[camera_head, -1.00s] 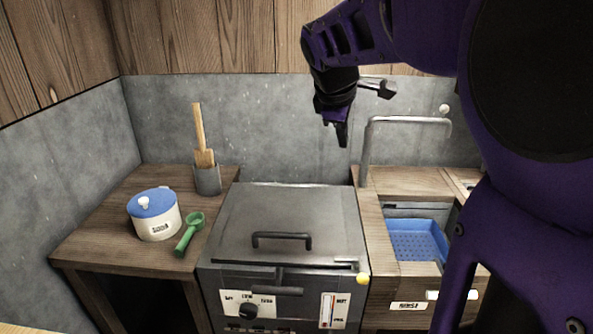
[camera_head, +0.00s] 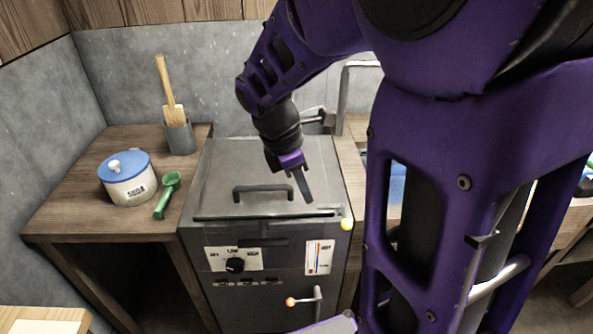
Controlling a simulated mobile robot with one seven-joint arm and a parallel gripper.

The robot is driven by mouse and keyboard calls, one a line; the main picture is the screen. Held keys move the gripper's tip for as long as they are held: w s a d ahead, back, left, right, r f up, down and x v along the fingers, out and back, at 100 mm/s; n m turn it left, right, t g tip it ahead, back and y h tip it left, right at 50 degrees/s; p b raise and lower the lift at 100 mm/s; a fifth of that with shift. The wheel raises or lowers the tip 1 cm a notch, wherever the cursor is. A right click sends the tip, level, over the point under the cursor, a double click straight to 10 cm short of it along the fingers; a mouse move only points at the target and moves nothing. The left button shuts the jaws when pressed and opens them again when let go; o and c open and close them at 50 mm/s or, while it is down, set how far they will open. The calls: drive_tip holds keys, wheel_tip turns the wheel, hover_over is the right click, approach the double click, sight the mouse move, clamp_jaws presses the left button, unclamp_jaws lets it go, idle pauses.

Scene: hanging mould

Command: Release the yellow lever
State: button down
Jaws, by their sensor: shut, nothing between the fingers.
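The yellow lever's round knob (camera_head: 347,224) sits at the right front top edge of the grey machine (camera_head: 225,185). A short dark bar runs left from it along the lid's front edge. My gripper (camera_head: 307,198) points down over the right part of the lid, left of and a little above the knob in the picture. Its fingers are shut and empty, and it appears apart from the lever. Whether the fingertips touch the lid is unclear.
A dark lid handle (camera_head: 264,191) rises left of my gripper. A lever with an orange knob (camera_head: 290,302) is low on the machine's front. My arm hides much of the sink area.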

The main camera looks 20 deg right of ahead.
drive_tip(key=d+f+b, duration=0.3)
drive_tip(key=d+f, duration=0.3)
drive_tip(key=f, duration=0.4)
drive_tip(key=shift+s+d+f, duration=0.15)
drive_tip(key=shift+s+d, duration=0.1)
drive_tip(key=shift+d, duration=0.15)
